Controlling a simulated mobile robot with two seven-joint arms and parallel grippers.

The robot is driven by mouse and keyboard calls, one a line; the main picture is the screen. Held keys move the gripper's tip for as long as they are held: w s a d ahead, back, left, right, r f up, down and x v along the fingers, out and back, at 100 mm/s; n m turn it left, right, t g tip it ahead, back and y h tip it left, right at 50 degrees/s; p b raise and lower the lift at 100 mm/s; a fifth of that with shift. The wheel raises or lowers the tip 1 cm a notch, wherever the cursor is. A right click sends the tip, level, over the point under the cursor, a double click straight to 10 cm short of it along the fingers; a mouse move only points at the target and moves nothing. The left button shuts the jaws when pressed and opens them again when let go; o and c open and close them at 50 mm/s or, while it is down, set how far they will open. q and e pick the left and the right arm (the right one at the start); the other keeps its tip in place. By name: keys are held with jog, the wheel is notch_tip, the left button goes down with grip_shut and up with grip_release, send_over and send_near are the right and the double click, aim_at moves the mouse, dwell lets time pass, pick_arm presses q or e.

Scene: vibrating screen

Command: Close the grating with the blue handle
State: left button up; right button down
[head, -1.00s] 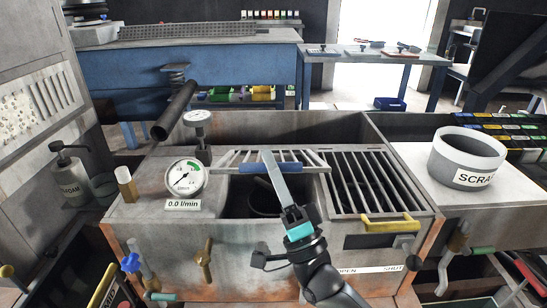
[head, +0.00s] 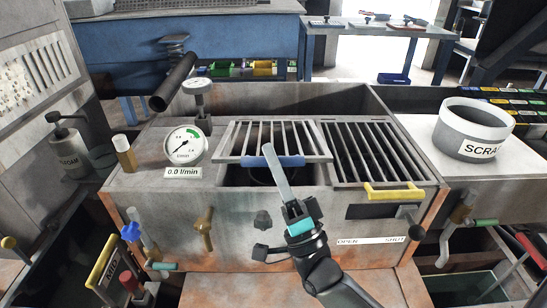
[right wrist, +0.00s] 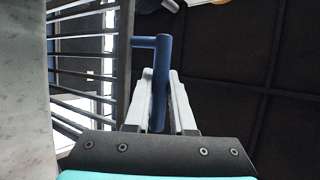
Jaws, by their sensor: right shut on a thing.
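The grating with the blue handle (head: 243,140) is a frame of grey bars over the left opening of the metal box. It is tilted, with its front edge raised, and a dark gap shows below that edge. Its blue handle (head: 288,162) runs along the front edge. My right gripper (head: 269,152) comes up from below and is shut on this handle. In the right wrist view the blue handle (right wrist: 161,75) stands between the two fingers, with the grating's bars (right wrist: 85,50) to the left. My left gripper is not in view.
A second grating (head: 365,150) with a yellow handle (head: 394,191) lies flat to the right. A dial gauge (head: 186,145) stands at the left. A scrap pot (head: 470,130) sits on the right-hand surface. Valves and a lever (head: 411,225) stick out along the front.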

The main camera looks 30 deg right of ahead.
jog(key=shift+a+f, duration=0.1)
jog(key=shift+a, duration=0.05)
jog(key=c, duration=1)
grip_release()
jog(key=shift+w+a, duration=0.1)
jog(key=shift+c, duration=0.2)
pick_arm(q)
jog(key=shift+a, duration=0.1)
pick_arm(e)
jog(key=shift+s+f, duration=0.3)
jog(key=shift+s, duration=0.05)
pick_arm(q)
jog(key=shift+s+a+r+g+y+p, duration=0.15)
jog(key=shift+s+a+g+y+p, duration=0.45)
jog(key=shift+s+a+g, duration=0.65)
pick_arm(e)
jog(key=v, duration=1.4)
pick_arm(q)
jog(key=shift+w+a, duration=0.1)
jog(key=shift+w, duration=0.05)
pick_arm(e)
jog(key=shift+s+f, duration=0.1)
